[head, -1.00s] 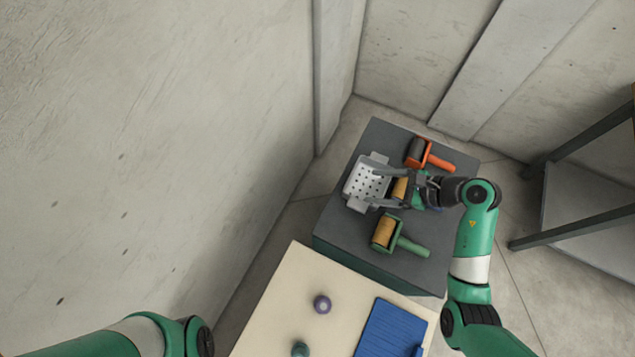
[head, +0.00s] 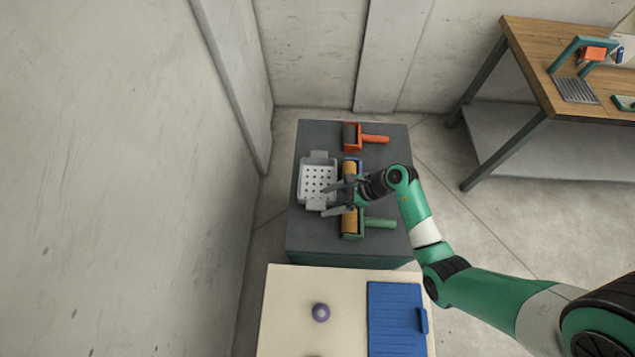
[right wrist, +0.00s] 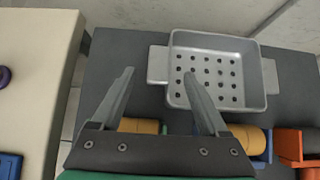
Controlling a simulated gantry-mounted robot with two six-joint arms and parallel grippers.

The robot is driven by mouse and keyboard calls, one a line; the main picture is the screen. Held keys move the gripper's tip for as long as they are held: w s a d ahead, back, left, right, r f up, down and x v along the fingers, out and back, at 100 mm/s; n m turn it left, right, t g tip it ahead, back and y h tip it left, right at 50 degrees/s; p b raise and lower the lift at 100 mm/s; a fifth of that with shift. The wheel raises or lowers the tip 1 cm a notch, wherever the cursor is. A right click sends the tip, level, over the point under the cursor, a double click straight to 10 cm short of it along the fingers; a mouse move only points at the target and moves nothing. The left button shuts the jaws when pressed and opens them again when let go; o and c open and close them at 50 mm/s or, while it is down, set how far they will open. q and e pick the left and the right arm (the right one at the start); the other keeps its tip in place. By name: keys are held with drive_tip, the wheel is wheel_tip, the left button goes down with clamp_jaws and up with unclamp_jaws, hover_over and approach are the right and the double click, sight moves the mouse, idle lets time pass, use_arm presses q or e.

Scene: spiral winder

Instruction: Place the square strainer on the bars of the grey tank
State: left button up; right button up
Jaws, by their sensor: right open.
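The square strainer (head: 318,181) is a light grey pan with rows of holes and a tab at two opposite sides. It sits upright on the left part of a dark grey cabinet top. It also shows in the right wrist view (right wrist: 214,78). My right gripper (head: 335,198) is open and empty beside the strainer's right side, near its front tab. In the right wrist view the fingertips (right wrist: 158,74) appear on either side of that tab; whether they touch cannot be told. My left gripper is not in view. I cannot make out the grey tank.
Orange (head: 352,136), blue (head: 359,165) and green (head: 378,223) rollers lie right of the strainer on the cabinet top (head: 310,235). A cream table (head: 290,310) with a purple knob (head: 321,312) and blue board (head: 393,315) stands in front. A wooden workbench (head: 535,60) stands back right.

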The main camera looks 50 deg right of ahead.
sight(316, 204)
drive_tip(key=b+x, duration=0.2)
drive_tip(key=x, duration=0.3)
drive_tip(key=shift+w+a+r, duration=0.1)
drive_tip(key=shift+w+a, duration=0.1)
drive_tip(key=shift+a, duration=0.05)
clamp_jaws()
drive_tip(key=shift+r, duration=0.1)
